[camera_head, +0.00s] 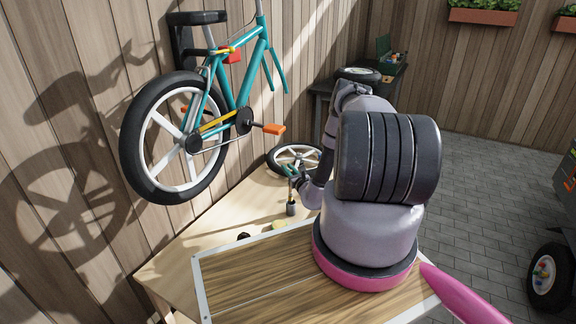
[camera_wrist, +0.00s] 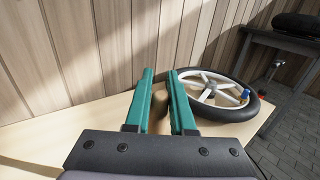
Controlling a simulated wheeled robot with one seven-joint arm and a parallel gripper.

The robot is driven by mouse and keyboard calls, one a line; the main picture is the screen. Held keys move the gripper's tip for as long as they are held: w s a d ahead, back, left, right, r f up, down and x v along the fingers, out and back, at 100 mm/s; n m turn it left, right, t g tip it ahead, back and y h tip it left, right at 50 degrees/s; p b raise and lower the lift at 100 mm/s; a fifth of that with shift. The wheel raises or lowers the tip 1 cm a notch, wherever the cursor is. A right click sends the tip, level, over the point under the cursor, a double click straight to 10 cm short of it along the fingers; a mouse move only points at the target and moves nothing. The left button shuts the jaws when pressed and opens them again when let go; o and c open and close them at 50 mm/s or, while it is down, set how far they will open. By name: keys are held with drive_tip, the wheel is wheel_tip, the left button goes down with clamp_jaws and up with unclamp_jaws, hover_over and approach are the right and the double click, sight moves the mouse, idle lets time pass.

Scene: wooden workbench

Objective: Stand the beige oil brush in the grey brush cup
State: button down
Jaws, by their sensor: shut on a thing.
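My gripper (camera_head: 290,172) has teal fingers and sits over the far part of the bench. It also shows in the wrist view (camera_wrist: 160,75), shut on a beige thing, which I take to be the oil brush (camera_wrist: 159,97). In the head view the brush (camera_head: 291,191) is a small upright strip below the fingers. The small grey brush cup (camera_head: 291,210) stands on the bench directly under it. The brush's lower end appears at or inside the cup's mouth; the view is too small to tell whether it rests on the bottom. The cup is hidden in the wrist view.
A loose wheel (camera_head: 303,157) lies behind the gripper; it also shows in the wrist view (camera_wrist: 222,107). A small dark thing (camera_head: 243,236) and a yellow thing (camera_head: 278,225) lie nearer. A teal bicycle (camera_head: 236,95) hangs on the wooden wall. The bench's left part (camera_head: 190,250) is clear.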

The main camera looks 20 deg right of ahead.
drive_tip(key=shift+f, duration=2.3)
drive_tip(key=c, duration=0.7)
unclamp_jaws()
drive_tip(key=s, duration=1)
drive_tip(key=shift+s+d, duration=0.15)
drive_tip(key=shift+s, duration=0.25)
